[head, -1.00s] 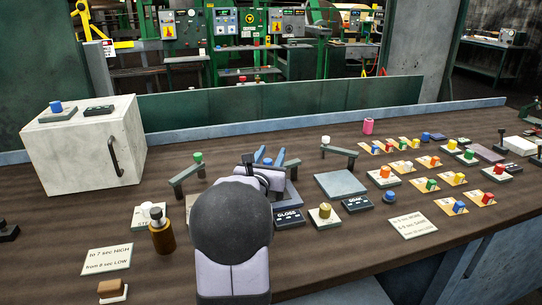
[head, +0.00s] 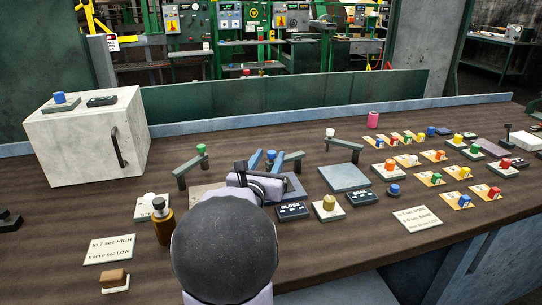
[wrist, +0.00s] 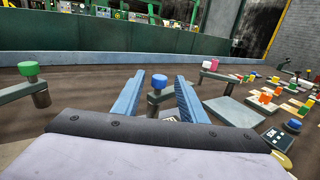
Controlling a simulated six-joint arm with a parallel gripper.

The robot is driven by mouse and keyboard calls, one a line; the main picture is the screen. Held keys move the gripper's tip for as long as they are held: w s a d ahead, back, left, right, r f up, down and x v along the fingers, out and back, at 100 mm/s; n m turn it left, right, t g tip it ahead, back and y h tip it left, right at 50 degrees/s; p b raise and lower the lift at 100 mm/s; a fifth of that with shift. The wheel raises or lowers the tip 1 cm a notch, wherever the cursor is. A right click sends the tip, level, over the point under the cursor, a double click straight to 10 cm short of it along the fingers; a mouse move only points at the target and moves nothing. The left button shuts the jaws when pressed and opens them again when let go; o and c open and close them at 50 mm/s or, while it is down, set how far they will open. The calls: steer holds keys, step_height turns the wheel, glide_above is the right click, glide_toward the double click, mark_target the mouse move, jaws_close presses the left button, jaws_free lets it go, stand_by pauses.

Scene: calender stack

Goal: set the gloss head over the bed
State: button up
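The gloss head appears to be the grey swing arm with a blue knob (head: 270,155), beside the black GLOSS box (head: 291,211). In the wrist view the blue knob (wrist: 159,82) stands on its post between my two blue fingers, with gaps visible on both sides. My gripper (head: 263,161) is open around the knob, not closed on it. The bed there, a grey plate (head: 296,187), shows only at its right edge; my wrist hides the rest. I cannot tell how the head lies over it.
A green-knobbed arm (head: 201,149) stands left and a white-knobbed arm (head: 330,132) right, beside a bare grey plate (head: 345,178). A brown bottle (head: 163,222) stands near my arm. A white cabinet (head: 85,136) is at the left. Several coloured blocks on cards fill the right.

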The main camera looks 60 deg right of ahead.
steer(key=shift+a, duration=0.1)
steer(key=shift+r, duration=0.1)
steer(key=c, duration=0.7)
steer(key=w+d+r+m+g+p, duration=0.1)
steer(key=r+m+p, duration=0.1)
steer(key=r+m, duration=0.1)
steer(key=w+d+r+m+g+h+p, duration=0.1)
steer(key=r+m+g+p, duration=0.1)
steer(key=r+m, duration=0.1)
steer(key=w+d+r+m+g+h+p, duration=0.1)
steer(key=w+r+m, duration=0.1)
steer(key=m, duration=0.1)
steer(key=shift+d+r+m+g+p, duration=0.15)
steer(key=shift+r+m+g+p, duration=0.15)
steer(key=shift+r+m+p, duration=0.1)
jaws_close()
steer(key=w+a+f+m+g+y+p, duration=0.1)
steer(key=w+a+f+m+g+p, duration=0.1)
steer(key=w+a+f+m+g, duration=0.1)
steer(key=w+a+f+m+g+y+p, duration=0.1)
steer(key=w+a+f+m+g+p, duration=0.1)
steer(key=a+m, duration=0.3)
steer(key=w+a+f+m+g+y+p, duration=0.1)
steer(key=w+a+f+m+g, duration=0.2)
steer(key=m, duration=0.6)
steer(key=shift+w+a+f+g+y+p, duration=0.3)
steer(key=shift+w+a+f+g+p, duration=0.1)
steer(key=shift+f, duration=0.25)
